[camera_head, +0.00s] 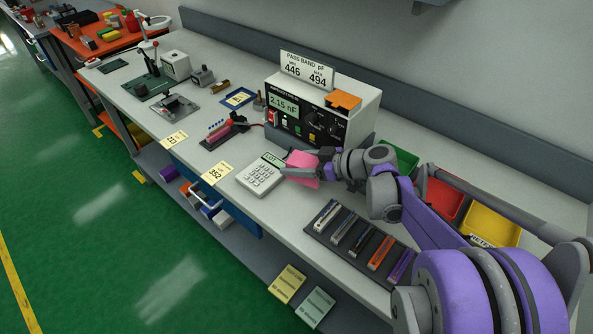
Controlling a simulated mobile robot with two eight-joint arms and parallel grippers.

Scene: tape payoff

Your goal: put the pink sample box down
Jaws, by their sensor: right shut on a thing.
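The pink sample box (302,165) is at the middle of the workbench, in front of the capacitance meter (319,114) and just right of the white calculator (262,174). My right gripper (304,173) comes in from the right and is shut on the pink box. The gripper and wrist hide part of the box. I cannot tell whether the box touches the bench. My left gripper is not in view.
A dark rack with several coloured strips (337,229) lies at the front right. Green (398,158), red (443,197) and yellow (491,226) bins stand behind my right arm. A pink item in a dark holder (222,133) is left of the meter.

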